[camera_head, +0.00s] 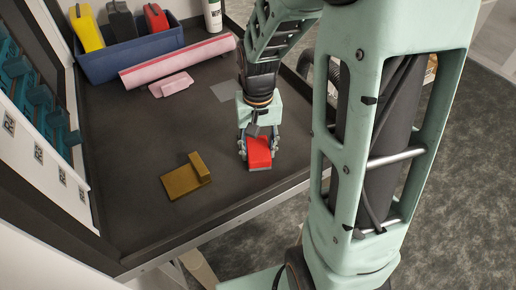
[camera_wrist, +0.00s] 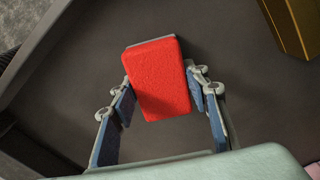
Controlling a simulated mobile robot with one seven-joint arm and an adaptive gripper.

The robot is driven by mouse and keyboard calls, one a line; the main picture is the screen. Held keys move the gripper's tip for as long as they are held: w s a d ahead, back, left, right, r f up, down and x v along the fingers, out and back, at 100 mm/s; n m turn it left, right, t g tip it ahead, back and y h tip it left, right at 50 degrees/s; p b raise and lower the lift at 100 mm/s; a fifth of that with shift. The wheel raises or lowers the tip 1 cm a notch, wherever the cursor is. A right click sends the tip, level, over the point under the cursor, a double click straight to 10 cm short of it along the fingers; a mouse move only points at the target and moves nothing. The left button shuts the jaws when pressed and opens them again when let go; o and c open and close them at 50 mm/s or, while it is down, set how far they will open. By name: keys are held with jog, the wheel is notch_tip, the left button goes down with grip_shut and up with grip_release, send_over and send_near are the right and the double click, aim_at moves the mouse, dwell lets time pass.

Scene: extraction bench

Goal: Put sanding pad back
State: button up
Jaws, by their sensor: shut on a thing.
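A red sanding pad (camera_head: 259,155) with a grey base is between the fingers of my gripper (camera_head: 258,140), near the right front side of the dark bench. In the wrist view the red pad (camera_wrist: 158,92) sits between the two blue-padded fingers (camera_wrist: 160,88), slightly tilted. My gripper is shut on it. I cannot tell whether the pad touches the bench top. A blue bin (camera_head: 130,61) at the back left of the bench holds a yellow, a black and a red block-like item side by side.
A pink roll (camera_head: 180,62) and a pink pad (camera_head: 172,85) lie before the bin. A white bottle (camera_head: 212,16) stands behind.

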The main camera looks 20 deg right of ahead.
aim_at(258, 148)
jog(key=o, duration=1)
jog(key=shift+f, duration=0.15)
notch_tip(258, 148, up, 12)
jog(key=shift+r, duration=0.2)
